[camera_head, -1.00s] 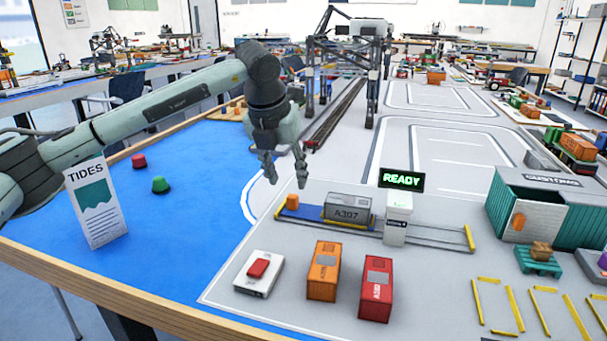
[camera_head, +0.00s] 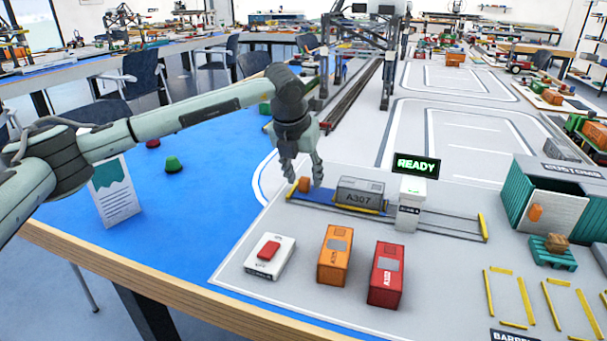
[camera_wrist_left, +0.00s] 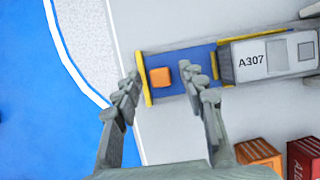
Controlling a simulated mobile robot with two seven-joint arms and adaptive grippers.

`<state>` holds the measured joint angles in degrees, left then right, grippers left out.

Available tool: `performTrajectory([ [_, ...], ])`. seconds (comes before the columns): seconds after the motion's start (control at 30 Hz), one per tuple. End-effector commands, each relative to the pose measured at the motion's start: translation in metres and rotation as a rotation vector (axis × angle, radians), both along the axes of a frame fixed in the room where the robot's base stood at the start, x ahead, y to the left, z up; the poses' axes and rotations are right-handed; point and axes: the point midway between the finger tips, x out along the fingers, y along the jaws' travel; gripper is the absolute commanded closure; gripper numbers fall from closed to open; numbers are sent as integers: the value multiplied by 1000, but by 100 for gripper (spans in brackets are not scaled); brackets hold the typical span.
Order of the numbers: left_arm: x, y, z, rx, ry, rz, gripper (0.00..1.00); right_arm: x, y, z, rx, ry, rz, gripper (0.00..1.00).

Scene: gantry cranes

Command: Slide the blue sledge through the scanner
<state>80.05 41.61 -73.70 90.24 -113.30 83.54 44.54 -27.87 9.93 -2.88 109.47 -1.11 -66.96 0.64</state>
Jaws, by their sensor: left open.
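The blue sledge (camera_head: 325,196) lies on a rail track and carries a grey container marked A307 (camera_head: 361,195) and a small orange block (camera_head: 304,184) at its left end. It also shows in the left wrist view (camera_wrist_left: 198,60). The scanner (camera_head: 411,203) is a white post to the right of the container, with a green READY sign (camera_head: 416,165) above it. My left gripper (camera_head: 303,180) is open and empty, pointing down above the sledge's left end. In the left wrist view its fingers (camera_wrist_left: 158,82) sit on either side of the orange block, seemingly above it. My right gripper is not in view.
An orange container (camera_head: 335,255), a red container (camera_head: 385,275) and a white box with a red button (camera_head: 270,258) stand in front of the track. A teal customs shed (camera_head: 570,200) is at the right. The track right of the scanner is clear.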

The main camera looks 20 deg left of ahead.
Motion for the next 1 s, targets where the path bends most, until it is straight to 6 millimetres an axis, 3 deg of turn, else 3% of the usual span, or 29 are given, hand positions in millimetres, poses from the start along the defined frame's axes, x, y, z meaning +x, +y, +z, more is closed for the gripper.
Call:
performTrajectory([
  [0.07,0,0,0,0,0,0,60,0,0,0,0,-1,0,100],
  [0.4,0,0,0,0,0,0,100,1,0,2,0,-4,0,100],
  [0.77,0,-5,-1,-1,0,-3,100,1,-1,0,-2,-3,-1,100],
  [0.87,-1,-24,-3,-3,0,-7,100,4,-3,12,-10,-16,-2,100],
  [1.0,-2,-65,-3,-2,-1,-8,100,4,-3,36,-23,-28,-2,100],
])
